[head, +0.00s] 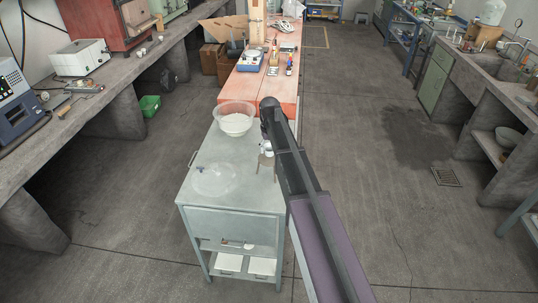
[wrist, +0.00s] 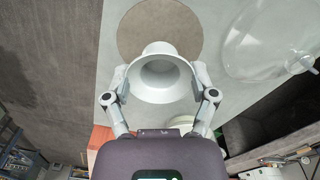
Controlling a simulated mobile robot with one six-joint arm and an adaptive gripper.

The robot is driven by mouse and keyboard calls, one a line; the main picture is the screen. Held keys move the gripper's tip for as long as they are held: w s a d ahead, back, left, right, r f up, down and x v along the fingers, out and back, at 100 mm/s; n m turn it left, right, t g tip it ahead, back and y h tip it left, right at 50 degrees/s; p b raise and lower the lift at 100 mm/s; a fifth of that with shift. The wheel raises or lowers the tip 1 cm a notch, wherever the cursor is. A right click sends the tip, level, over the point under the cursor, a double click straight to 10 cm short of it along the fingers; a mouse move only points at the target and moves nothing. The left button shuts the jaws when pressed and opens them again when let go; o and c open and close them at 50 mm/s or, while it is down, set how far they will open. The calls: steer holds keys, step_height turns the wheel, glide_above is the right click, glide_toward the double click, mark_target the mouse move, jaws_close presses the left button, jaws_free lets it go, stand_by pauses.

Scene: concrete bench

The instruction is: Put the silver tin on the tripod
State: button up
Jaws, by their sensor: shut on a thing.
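The silver tin (wrist: 160,78), pale with a flared rim, is between the two fingers of my gripper (wrist: 160,95) in the wrist view, which is shut on it. In the head view the tin (head: 265,147) is small and partly hidden by my arm. The tripod (head: 265,164) stands on the grey cabinet top, just below the tin there. A round brown-grey disc, apparently the tripod's top (wrist: 150,28), shows behind the tin in the wrist view. The tin overlaps its lower edge in the picture; I cannot tell whether they touch.
A clear round glass piece (head: 215,179) lies on the cabinet top (head: 205,208) left of the tripod. A clear bowl with white contents (head: 236,122) stands behind. An orange-red bench (head: 262,88) with bottles and a scale (head: 250,60) lies beyond.

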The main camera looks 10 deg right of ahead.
steer(key=shift+f+b, duration=0.5)
steer(key=shift+f, duration=0.4)
steer(key=shift+f, duration=0.15)
steer(key=o, duration=0.6)
steer(key=shift+o, duration=0.2)
steer(key=shift+r, duration=0.25)
step_height(320, 180, up, 12)
steer(key=p, duration=1.2)
steer(key=s+m, duration=0.1)
steer(key=s, duration=2.8)
